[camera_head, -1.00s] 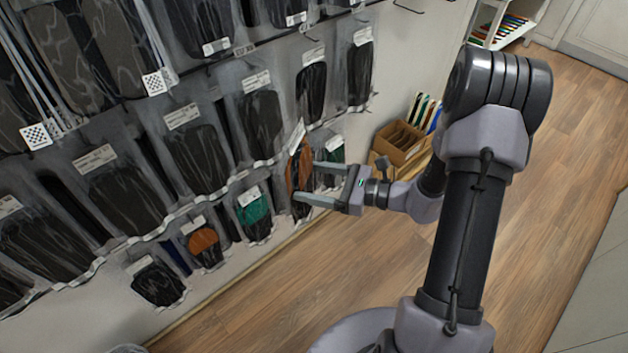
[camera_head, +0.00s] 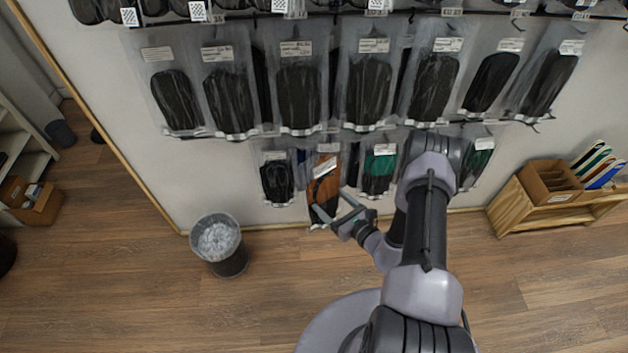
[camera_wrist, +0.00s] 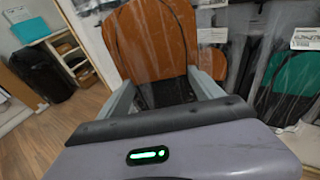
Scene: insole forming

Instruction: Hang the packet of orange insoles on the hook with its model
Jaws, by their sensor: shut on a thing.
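The packet of orange insoles (camera_head: 326,190) is in my gripper (camera_head: 331,203), in front of the lowest row on the wall. It has a tilted white label, an orange upper part and a dark lower part. In the wrist view the orange insole (camera_wrist: 152,42) stands large between the two fingers, in clear plastic. Another white label (camera_head: 328,148) shows just above and behind it in the lowest row; the packet under that label is mostly hidden. The hook there cannot be made out. I cannot tell whether the held packet touches what hangs behind it.
A black packet (camera_head: 277,181) hangs left of it and a green packet (camera_head: 379,173) right of it. A row of larger black packets (camera_head: 300,95) hangs above. A waste bin (camera_head: 222,248) stands on the floor at left, a wooden bench (camera_head: 507,205) with boxes at right.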

